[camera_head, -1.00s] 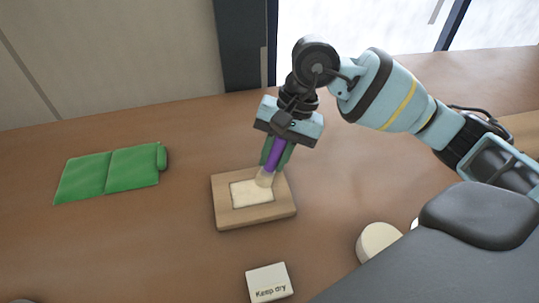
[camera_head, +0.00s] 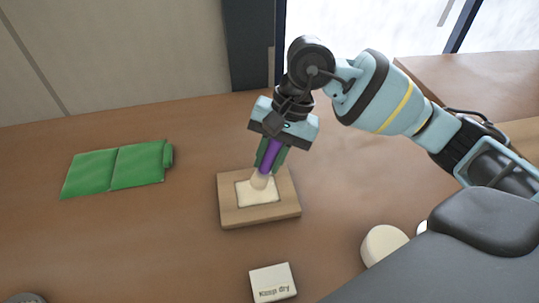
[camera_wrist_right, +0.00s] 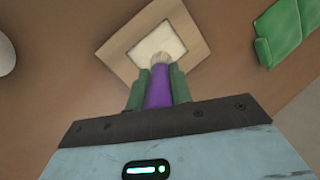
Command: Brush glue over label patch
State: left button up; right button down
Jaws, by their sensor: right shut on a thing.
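My right gripper (camera_head: 270,155) is shut on a brush with a purple handle (camera_head: 271,156) and holds it tilted, tip down. The pale bristles (camera_head: 260,181) are at the upper part of a cream label patch (camera_head: 257,194), and look to be touching it. The patch is set in a square wooden board (camera_head: 235,218) on the table. In the right wrist view the purple handle (camera_wrist_right: 158,90) lies between the green fingers, with the bristles (camera_wrist_right: 160,59) over the near edge of the patch (camera_wrist_right: 160,42). My left gripper does not show.
A white block marked "Keep dry" (camera_head: 273,283) lies in front of the board. A folded green cloth (camera_head: 117,168) lies at the left. A cream round object (camera_head: 383,244) stands at the right. The table between the cloth and board is clear.

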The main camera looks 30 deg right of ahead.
jog(key=shift+s+d, duration=0.2)
jog(key=shift+d, duration=0.35)
jog(key=shift+s+d, duration=0.15)
jog(key=shift+d, duration=0.35)
jog(key=shift+a, duration=0.1)
jog(key=shift+w+a, duration=0.2)
jog(key=shift+a, duration=0.35)
jog(key=shift+w+a, duration=0.2)
jog(key=shift+a, duration=0.3)
jog(key=shift+s+d+b, duration=0.2)
jog(key=shift+d+b, duration=0.05)
jog(key=shift+d, duration=0.35)
jog(key=shift+s+d+b, duration=0.2)
jog(key=shift+d+b, duration=0.05)
jog(key=shift+d, duration=0.3)
jog(key=shift+a, duration=0.1)
